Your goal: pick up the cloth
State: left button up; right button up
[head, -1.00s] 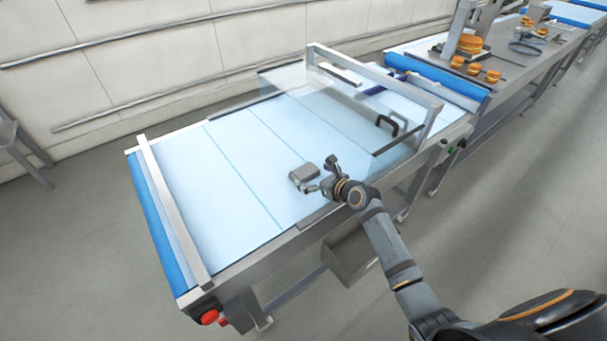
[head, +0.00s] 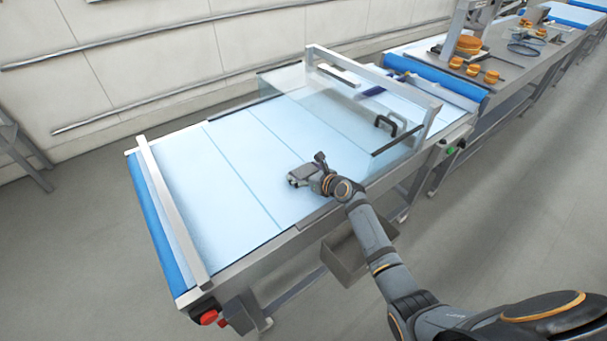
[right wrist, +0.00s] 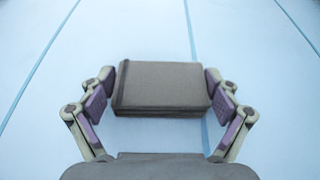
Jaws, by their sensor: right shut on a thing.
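The cloth (head: 299,174) is a small folded grey-brown block on the light blue belt (head: 222,194), near the belt's front edge. In the right wrist view the cloth (right wrist: 161,88) lies between the two fingers, its fold facing up. My right gripper (head: 306,178) is at the cloth, shut on it, with a finger pad at its left and right ends; the right wrist view shows the gripper (right wrist: 161,102) too. In the head view the fingers partly cover the cloth. My left gripper is not in view.
A clear guard (head: 330,105) under a metal frame covers the belt just beyond the gripper. A metal bar (head: 172,208) crosses the near left end, with a red button (head: 208,317) below. A grey bin (head: 345,257) hangs at the front. The belt left of the cloth is clear.

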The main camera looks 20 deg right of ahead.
aim_at(303, 172)
notch_tip(303, 172, up, 10)
jog(key=shift+f+p, duration=0.1)
jog(key=shift+p, duration=0.45)
jog(key=shift+r, duration=0.2)
